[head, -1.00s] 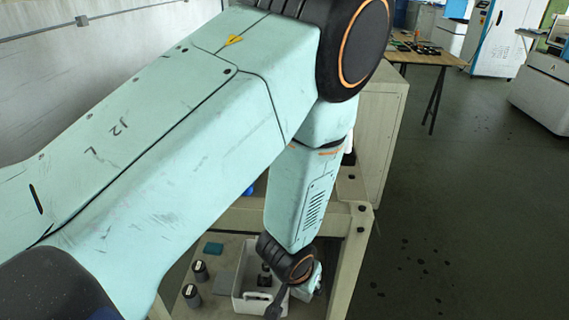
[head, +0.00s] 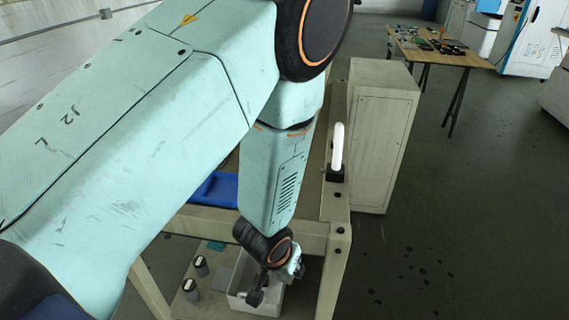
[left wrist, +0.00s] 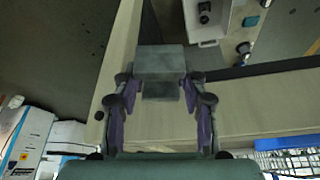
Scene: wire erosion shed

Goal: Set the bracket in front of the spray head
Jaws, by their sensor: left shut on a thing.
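In the left wrist view the grey bracket (left wrist: 160,62), a block with a narrower upright part, sits between the two purple-padded fingers of my left gripper (left wrist: 160,92), which is shut on it. In the head view my left gripper (head: 257,294) hangs low by the front of the beige bench frame, over or in front of the white bin; I cannot tell which. The bracket cannot be made out there. I cannot pick out the spray head in either view. My right gripper is in neither view.
The white bin (head: 268,305) stands on the lower shelf near dark-lidded jars (head: 201,266) and a teal block (left wrist: 250,21). A blue tray (head: 217,190) lies on the bench top. A white upright piece on a black base (head: 338,150) stands at right. Open floor lies right.

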